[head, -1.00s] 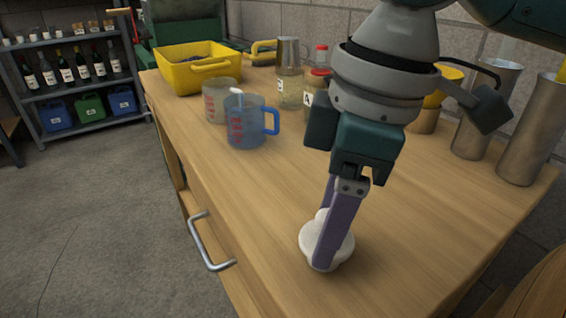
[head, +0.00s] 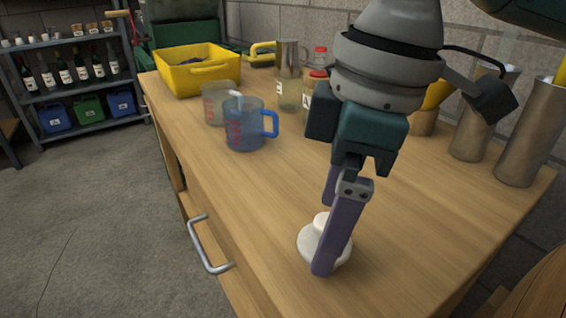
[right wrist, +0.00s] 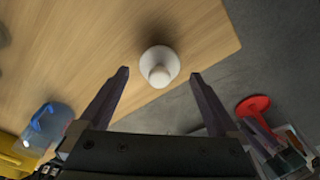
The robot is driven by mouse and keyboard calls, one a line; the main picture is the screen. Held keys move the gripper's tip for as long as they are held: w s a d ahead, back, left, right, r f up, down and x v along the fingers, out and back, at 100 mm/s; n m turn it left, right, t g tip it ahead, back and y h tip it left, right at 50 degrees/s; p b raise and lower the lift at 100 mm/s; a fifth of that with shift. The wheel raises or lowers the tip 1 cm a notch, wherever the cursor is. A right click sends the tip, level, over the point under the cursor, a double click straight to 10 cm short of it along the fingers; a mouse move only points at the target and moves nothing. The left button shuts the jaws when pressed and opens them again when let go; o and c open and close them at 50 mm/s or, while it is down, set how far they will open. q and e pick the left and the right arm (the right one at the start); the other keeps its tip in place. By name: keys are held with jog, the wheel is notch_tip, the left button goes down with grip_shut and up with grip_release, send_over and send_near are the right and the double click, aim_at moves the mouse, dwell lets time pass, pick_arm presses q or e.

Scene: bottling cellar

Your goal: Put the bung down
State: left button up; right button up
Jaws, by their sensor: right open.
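The white bung (head: 313,244) stands on the wooden bench top near its front edge, its narrower knob upward. It also shows in the right wrist view (right wrist: 159,64), ahead of the fingertips and between their lines. My right gripper (head: 328,236) is open, its purple fingers apart, with one finger in front of the bung and hiding part of it in the head view. In the right wrist view the open fingers (right wrist: 160,73) hold nothing, and a gap shows between each finger and the bung. My left gripper is not in view.
The bench (head: 280,190) is clear around the bung. Two measuring jugs, a blue one (head: 243,135) and a clear one (head: 215,106), stand farther back. A yellow tub (head: 200,82), jars and metal cylinders (head: 530,135) line the back. A drawer handle (head: 207,248) juts from the front.

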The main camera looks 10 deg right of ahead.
notch_tip(320, 180, up, 11)
jog(key=d+p, duration=0.1)
jog(key=p, duration=0.1)
jog(key=shift+s+d+p, duration=0.2)
jog(key=shift+s+p, duration=0.1)
jog(key=shift+f, duration=0.1)
